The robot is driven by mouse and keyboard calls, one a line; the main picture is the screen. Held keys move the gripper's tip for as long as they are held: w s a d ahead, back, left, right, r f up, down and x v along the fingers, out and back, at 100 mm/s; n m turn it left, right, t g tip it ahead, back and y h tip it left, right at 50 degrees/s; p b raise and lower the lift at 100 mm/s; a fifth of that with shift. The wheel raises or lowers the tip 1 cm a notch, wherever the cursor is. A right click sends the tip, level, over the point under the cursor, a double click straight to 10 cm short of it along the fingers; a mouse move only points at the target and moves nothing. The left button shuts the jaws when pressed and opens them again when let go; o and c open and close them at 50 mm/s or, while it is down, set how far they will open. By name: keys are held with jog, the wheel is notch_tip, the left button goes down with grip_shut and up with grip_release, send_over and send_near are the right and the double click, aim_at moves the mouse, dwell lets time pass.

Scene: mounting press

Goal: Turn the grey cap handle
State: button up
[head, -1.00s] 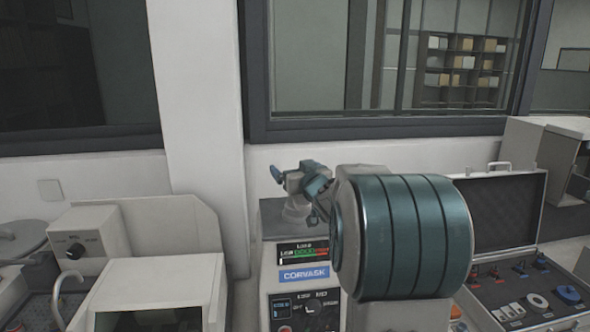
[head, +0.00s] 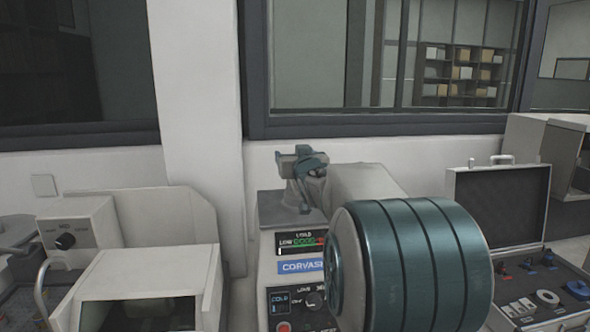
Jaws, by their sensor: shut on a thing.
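The press (head: 283,240) stands in the middle of the head view, with a screen, a blue CORVASK label and a dial on its front. The grey cap handle (head: 288,170) is on top of it, largely covered by my gripper. My gripper (head: 301,160), with teal fingers, is at the cap and shut on its handle. My grey and teal arm comes in from the lower right and hides the right side of the press. The exact finger contact is too small to make out.
A machine with a windowed hood (head: 150,265) and a knob stands to the left. An open case (head: 500,205) with small parts lies to the right. A wall and window frame (head: 380,124) stand behind the press.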

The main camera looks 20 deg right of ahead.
dwell(0.3)
jog(key=o, duration=1)
jog(key=b+v, duration=0.2)
jog(key=v, duration=1.1)
jog(key=shift+s+a, duration=0.25)
jog(key=shift+s, duration=0.1)
